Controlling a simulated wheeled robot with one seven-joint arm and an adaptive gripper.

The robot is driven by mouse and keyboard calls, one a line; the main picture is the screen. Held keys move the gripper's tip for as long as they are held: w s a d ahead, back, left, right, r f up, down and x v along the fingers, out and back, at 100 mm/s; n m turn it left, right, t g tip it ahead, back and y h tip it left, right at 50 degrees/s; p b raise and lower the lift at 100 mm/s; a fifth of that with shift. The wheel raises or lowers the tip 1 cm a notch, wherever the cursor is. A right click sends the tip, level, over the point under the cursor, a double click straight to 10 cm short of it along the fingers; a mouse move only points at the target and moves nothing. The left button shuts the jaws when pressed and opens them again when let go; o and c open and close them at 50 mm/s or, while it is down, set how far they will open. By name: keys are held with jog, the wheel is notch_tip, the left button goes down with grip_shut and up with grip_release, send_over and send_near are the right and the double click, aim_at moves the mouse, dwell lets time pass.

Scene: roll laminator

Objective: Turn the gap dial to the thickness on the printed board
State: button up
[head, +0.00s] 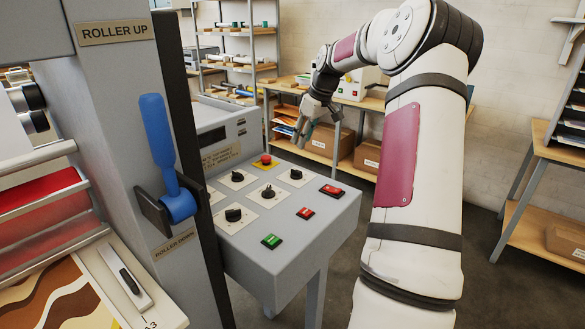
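Several black dials sit on pale square plates on the grey control panel: a front one (233,214), a middle one (268,192), a back-left one (237,176) and a back-right one (296,174). Their markings are too small to read, so I cannot tell which is the gap dial. A board with a brown and cream wavy print (52,296) lies at lower left, partly cut off; no thickness is readable on it. My gripper (314,128) is beyond the panel's back right, in the air, apart from the dials. Its fingers look spread and empty.
A blue lever (166,160) stands out between ROLLER UP and ROLLER DOWN labels. The panel also carries a red button (265,160), a green switch (271,241) and red switches (331,190). A bench with boxes (368,156) stands behind. Open floor lies right of my arm.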

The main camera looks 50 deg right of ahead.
aim_at(299, 171)
jog(key=d+x, duration=0.1)
jog(key=x, duration=0.3)
jog(key=d+x, duration=0.1)
jog(key=x, duration=0.4)
jog(key=d+x, duration=0.1)
jog(key=x, duration=0.4)
jog(key=shift+s+f+p, duration=0.3)
jog(key=shift+f+p, duration=0.05)
jog(key=shift+p, duration=0.05)
grip_shut()
